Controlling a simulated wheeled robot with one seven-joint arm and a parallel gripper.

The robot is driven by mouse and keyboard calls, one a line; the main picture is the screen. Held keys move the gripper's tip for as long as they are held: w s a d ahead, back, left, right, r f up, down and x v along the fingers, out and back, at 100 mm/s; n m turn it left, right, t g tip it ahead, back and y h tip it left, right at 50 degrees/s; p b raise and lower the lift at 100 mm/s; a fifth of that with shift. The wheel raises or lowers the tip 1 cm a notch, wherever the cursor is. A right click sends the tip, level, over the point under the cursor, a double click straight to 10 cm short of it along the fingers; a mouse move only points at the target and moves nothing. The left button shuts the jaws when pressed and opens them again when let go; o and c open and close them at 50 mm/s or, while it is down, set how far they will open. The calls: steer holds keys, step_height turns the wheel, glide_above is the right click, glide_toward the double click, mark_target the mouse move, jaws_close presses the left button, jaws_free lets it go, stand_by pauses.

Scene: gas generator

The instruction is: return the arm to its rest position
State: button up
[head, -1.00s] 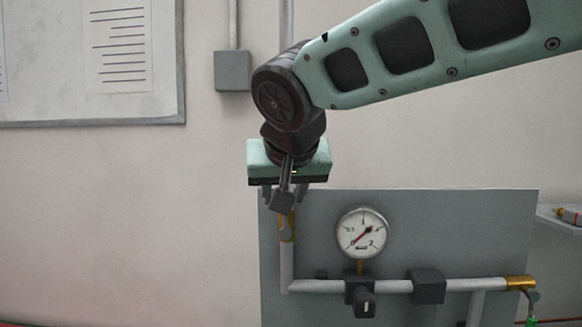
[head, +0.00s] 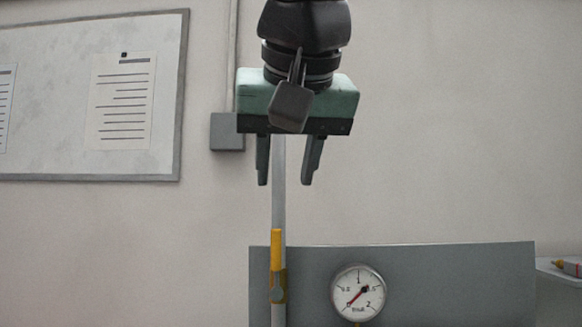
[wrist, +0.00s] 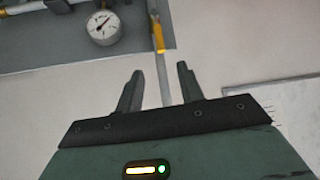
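My gripper (head: 287,178) hangs in front of the wall, its two fingers pointing down and apart with nothing between them. It is above the grey panel and the yellow valve handle (head: 276,249) on the vertical pipe (head: 279,195). The yellow handle lies in line with the pipe. In the wrist view my gripper (wrist: 158,82) is open and empty, and the yellow handle (wrist: 158,38) shows beyond the fingertips, apart from them. The upper arm links are out of the head view.
The grey panel (head: 430,285) carries a round pressure gauge (head: 358,291). A whiteboard (head: 60,110) with paper sheets hangs at the left. A grey wall box (head: 227,132) is behind my gripper. A shelf (head: 556,270) holds a small item at the right. The wall at upper right is clear.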

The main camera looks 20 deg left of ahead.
stand_by(0.5)
steer(key=d+f+n+g+h, duration=0.1)
steer(key=d+f+n+g, duration=0.3)
steer(key=f, duration=0.9)
steer(key=s+d+f+g, duration=0.1)
steer(key=s+d+f, duration=0.3)
steer(key=d+f, duration=0.3)
steer(key=s+d+f+m+g+h, duration=0.1)
steer(key=s+d+f, duration=0.3)
steer(key=d+f, duration=0.3)
steer(key=s+d+f+g+h, duration=0.1)
steer(key=s+d+f, duration=0.4)
steer(key=f, duration=0.7)
steer(key=shift+d+g, duration=0.6)
steer(key=shift+d, duration=0.6)
